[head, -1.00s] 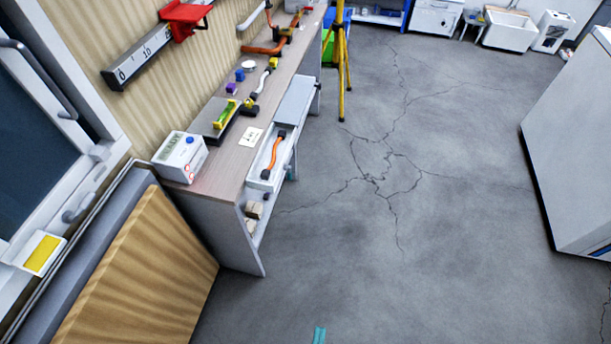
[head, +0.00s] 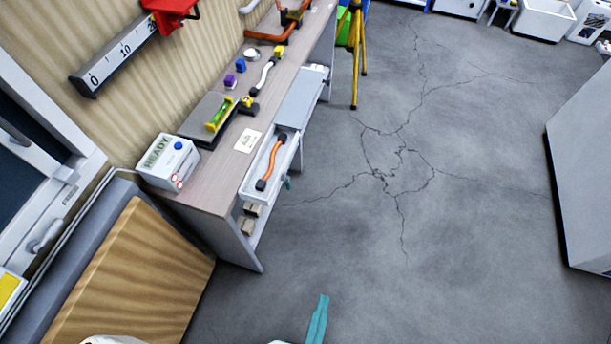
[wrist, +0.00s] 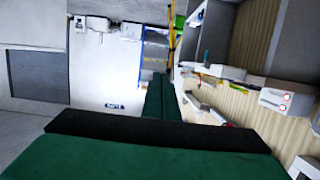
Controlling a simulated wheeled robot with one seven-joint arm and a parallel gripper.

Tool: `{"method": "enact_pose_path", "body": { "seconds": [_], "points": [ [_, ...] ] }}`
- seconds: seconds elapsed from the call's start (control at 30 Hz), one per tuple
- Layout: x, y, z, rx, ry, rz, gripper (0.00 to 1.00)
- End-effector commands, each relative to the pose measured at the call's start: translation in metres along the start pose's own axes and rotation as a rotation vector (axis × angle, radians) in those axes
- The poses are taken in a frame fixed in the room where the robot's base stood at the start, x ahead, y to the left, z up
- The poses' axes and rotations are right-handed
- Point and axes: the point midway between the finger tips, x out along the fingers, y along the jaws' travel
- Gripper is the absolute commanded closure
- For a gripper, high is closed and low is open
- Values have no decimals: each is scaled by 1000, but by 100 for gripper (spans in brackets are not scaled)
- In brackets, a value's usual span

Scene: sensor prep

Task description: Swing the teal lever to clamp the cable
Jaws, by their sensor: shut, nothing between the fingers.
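A small teal part (head: 288,183), possibly the lever, shows at the right side of the white open tray or drawer (head: 250,186) on the bench front. It is too small to tell its position. An orange cable (head: 272,160) with dark ends lies in that tray. My gripper (head: 322,299) is teal, shut and empty, at the bottom of the head view, over open floor and well apart from the bench. In the wrist view my gripper's dark green fingers (wrist: 158,80) are together. A small teal spot, perhaps the same part, shows there (wrist: 207,57).
A yellow tripod (head: 357,60) stands behind. A grey cabinet (head: 585,170) is at right. The cracked floor between is clear.

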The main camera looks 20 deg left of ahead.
Motion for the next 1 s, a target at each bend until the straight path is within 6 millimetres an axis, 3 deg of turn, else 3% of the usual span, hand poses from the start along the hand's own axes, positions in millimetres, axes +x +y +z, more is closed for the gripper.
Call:
{"method": "enact_pose_path", "body": {
  "seconds": [0.27,0.37,0.47,0.57,0.7,0.8,1.0],
  "points": [
    [1,0,2,4,-3,2,100],
    [8,3,15,34,-26,13,100],
    [25,7,44,104,-80,34,100],
    [50,10,85,212,-160,56,100],
    [91,6,143,393,-285,62,100],
    [122,-2,175,520,-366,43,100],
    [186,-26,211,766,-510,-54,100]
  ]
}}
